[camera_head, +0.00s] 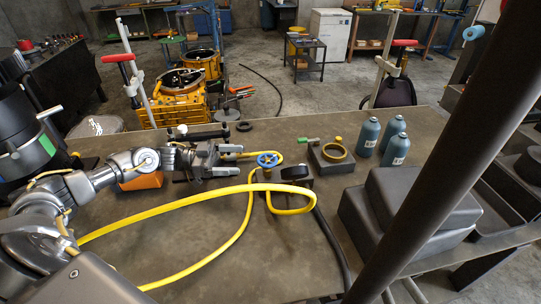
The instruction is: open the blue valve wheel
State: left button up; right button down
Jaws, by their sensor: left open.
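The blue valve wheel (267,160) is near the middle of the workbench, mounted on a small fitting beside a yellow hose (210,207). My left arm reaches in from the left. My left gripper (236,160) is open, its fingers pointing right toward the wheel. A small gap appears to lie between the fingertips and the wheel, and I see nothing held between them. My right gripper is not in view.
A grey block with a yellow ring (334,152) and several blue-grey bottles (368,136) stand right of the wheel. A large dark stepped block (405,215) is at the right. An orange block (142,180) is under my left arm. The bench front (250,265) is mostly clear.

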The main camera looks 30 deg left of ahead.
aim_at(268, 159)
pick_arm(q)
jog(key=p+x, duration=0.4)
jog(key=x, duration=0.5)
jog(key=shift+d+r, duration=0.2)
jog(key=shift+w+d+f, duration=0.2)
jog(key=shift+w+d, duration=0.15)
jog(key=shift+d, duration=0.2)
